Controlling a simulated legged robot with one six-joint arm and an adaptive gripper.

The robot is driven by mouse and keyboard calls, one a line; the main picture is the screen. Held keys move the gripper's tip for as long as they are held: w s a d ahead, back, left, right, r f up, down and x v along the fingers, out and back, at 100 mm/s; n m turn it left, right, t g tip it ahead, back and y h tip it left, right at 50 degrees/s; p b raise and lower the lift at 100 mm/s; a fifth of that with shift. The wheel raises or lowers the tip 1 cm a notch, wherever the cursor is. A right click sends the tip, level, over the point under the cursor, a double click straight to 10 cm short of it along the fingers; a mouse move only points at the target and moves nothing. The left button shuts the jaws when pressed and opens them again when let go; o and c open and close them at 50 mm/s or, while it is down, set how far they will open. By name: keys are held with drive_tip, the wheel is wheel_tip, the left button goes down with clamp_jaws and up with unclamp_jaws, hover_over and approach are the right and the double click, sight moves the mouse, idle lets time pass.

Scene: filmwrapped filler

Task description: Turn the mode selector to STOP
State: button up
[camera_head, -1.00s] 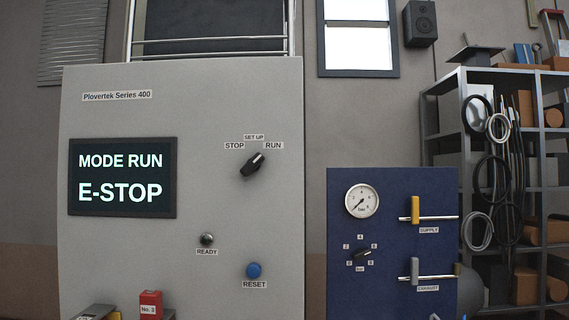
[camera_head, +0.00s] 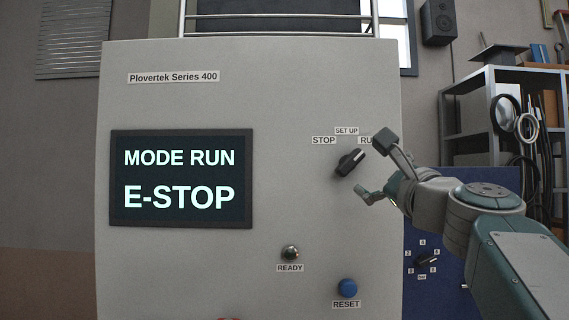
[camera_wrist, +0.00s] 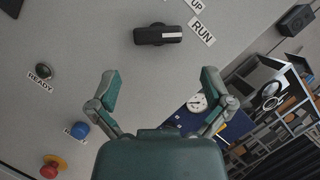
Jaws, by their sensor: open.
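The mode selector (camera_head: 350,162) is a black knob on the grey cabinet, with STOP, SET UP and RUN labels above it. Its pale line points up and right toward RUN. In the wrist view the selector (camera_wrist: 158,35) lies ahead of and beyond the fingertips. My gripper (camera_head: 374,166) is open at the knob's right side, with one finger above and one below; in the head view its upper finger covers part of the RUN label. The wrist view shows the gripper (camera_wrist: 160,85) with fingers spread and nothing between them. The display (camera_head: 180,178) reads MODE RUN and E-STOP.
Below the selector are the dark READY lamp (camera_head: 290,253) and blue RESET button (camera_head: 347,288). A red emergency button (camera_wrist: 52,166) shows in the wrist view. A blue panel (camera_head: 440,285) with a small dial stands to the right, partly behind my arm. Shelving (camera_head: 480,75) stands behind.

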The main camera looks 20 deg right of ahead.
sight(349, 162)
drive_tip(key=x, duration=0.8)
drive_tip(key=shift+w+a, duration=0.3)
drive_tip(key=shift+a, duration=0.05)
drive_tip(key=shift+w+d+r, duration=0.1)
drive_tip(key=shift+w, duration=0.25)
drive_tip(key=shift+c, duration=0.3)
drive_tip(key=c, duration=0.8)
